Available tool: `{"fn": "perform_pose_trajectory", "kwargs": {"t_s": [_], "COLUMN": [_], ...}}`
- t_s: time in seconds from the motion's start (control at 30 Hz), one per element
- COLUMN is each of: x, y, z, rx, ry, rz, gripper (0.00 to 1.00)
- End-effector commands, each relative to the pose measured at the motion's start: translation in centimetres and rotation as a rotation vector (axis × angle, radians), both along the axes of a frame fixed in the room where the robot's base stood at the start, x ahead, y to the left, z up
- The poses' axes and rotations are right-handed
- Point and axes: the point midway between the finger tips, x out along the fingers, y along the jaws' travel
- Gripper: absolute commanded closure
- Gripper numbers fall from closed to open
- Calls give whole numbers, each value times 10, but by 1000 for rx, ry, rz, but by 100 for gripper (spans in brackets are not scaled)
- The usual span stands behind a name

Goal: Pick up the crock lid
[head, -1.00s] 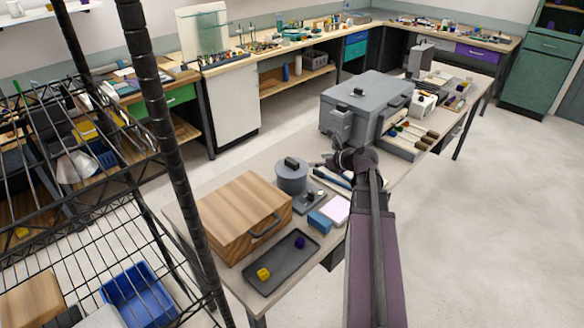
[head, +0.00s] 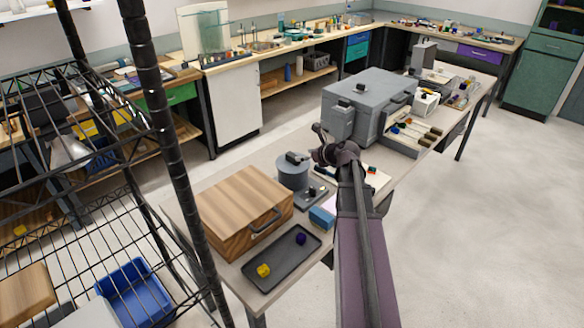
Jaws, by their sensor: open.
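The crock (head: 293,178) is a grey cylinder on the table, to the right of the wooden box. Its grey lid (head: 283,161) sits on top and has a dark block-shaped knob (head: 294,157). My gripper (head: 318,143) is open in the head view, just right of and above the lid. It appears apart from the knob and empty, but the fingers are small and partly merge with my wrist.
A wooden box (head: 240,205) stands left of the crock, and a dark tray (head: 279,262) lies in front. A large grey case (head: 365,100) stands behind my gripper. A blue block (head: 322,216) lies near the table's front edge.

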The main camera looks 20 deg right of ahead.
Motion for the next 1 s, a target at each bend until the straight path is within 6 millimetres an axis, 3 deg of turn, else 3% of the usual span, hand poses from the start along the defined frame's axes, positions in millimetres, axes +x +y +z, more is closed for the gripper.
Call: {"fn": "perform_pose_trajectory", "kwargs": {"t_s": [0.53,1.0], "x": [6,41], "y": [1,13], "z": [-5,-29], "rx": [0,0], "ry": [0,0], "rz": [-1,-2], "gripper": [23,23]}}
